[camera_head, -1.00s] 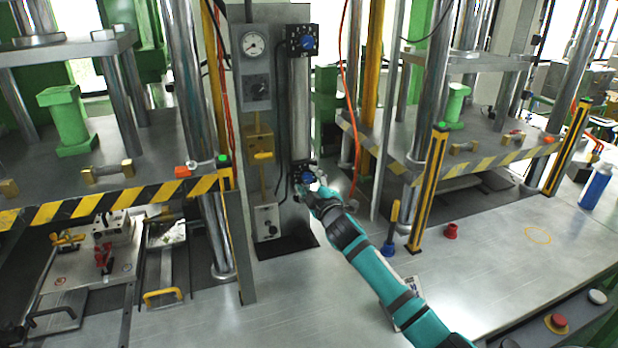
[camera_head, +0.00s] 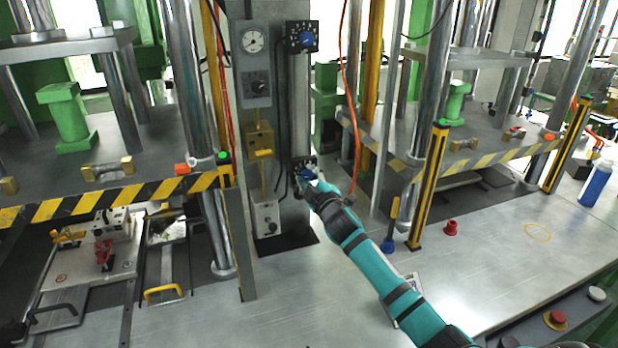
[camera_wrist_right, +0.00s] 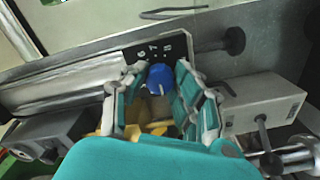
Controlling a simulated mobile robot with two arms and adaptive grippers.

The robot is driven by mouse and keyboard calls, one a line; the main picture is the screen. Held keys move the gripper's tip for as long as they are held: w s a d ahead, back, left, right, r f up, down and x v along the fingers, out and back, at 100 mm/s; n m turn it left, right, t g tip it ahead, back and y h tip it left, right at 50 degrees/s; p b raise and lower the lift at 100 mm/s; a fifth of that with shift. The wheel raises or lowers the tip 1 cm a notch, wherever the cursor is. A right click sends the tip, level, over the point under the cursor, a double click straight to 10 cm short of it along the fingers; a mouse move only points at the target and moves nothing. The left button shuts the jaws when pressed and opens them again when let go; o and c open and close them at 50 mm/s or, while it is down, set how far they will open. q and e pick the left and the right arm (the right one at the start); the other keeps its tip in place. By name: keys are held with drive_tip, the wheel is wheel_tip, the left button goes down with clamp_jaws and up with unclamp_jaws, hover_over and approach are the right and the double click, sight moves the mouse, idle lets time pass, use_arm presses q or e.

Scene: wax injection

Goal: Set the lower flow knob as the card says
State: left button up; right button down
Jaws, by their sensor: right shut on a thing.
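The lower flow knob (camera_wrist_right: 159,78) is blue and sits on a small black dial plate (camera_wrist_right: 153,50) with white marks, seen in the right wrist view. In the head view the lower dial plate (camera_head: 303,165) is at the bottom of the upright flow tube (camera_head: 300,105), and my gripper partly covers the knob. My right gripper (camera_wrist_right: 157,88) has its fingers on both sides of the blue knob and is shut on it. It also shows in the head view (camera_head: 314,184). The upper blue knob (camera_head: 306,38) is at the tube's top. A partly hidden card (camera_head: 411,284) lies beneath my right arm; its text is unreadable.
A grey panel with a gauge (camera_head: 252,41) and a black dial stands left of the tube. An orange cable (camera_head: 350,120) hangs to its right. Presses with striped edges (camera_head: 120,198) flank it. A red cap (camera_head: 451,228) and blue bottle (camera_head: 596,183) stand on the right table.

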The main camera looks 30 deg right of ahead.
drive_tip(key=shift+f, duration=0.1)
drive_tip(key=m, duration=0.4)
drive_tip(key=m+p, duration=0.1)
drive_tip(key=m, duration=0.3)
drive_tip(key=shift+m, duration=0.3)
drive_tip(key=m, duration=0.4)
drive_tip(key=shift+p, duration=0.4)
drive_tip(key=m+p, duration=0.1)
drive_tip(key=m, duration=0.4)
drive_tip(key=shift+a+f, duration=0.1)
drive_tip(key=c, duration=1)
unclamp_jaws()
drive_tip(key=shift+c, duration=0.2)
drive_tip(key=shift+s, duration=0.1)
